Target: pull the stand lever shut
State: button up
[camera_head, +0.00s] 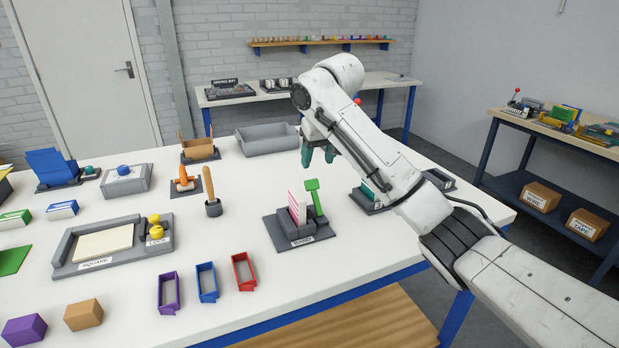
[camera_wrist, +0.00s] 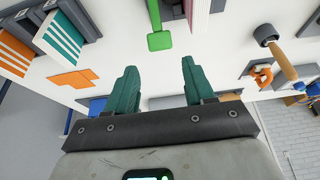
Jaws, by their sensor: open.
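The green stand lever (camera_head: 314,192) rises from the right side of a dark grey stand (camera_head: 283,232) on the white table. It leans slightly, with a flat square head on top. A pink-and-white striped block (camera_head: 297,207) stands upright in the stand beside it. In the wrist view the green lever (camera_wrist: 159,36) points toward the gap between my fingers and is apart from them. My gripper (camera_head: 318,152) has teal fingers, is open and empty, and hangs above the table behind the lever. In the wrist view my gripper (camera_wrist: 157,82) shows both fingers spread.
A wooden-handled tool (camera_head: 210,190) stands upright left of the stand. Red (camera_head: 243,272), blue (camera_head: 206,283) and purple (camera_head: 168,293) frames lie in front. A second dark stand (camera_head: 362,200) with striped pieces is to the right, partly behind my arm. A grey tray (camera_head: 267,139) lies behind.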

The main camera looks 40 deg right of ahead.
aim_at(312, 181)
jog(key=x, duration=0.9)
jog(key=shift+s, duration=0.1)
grip_shut()
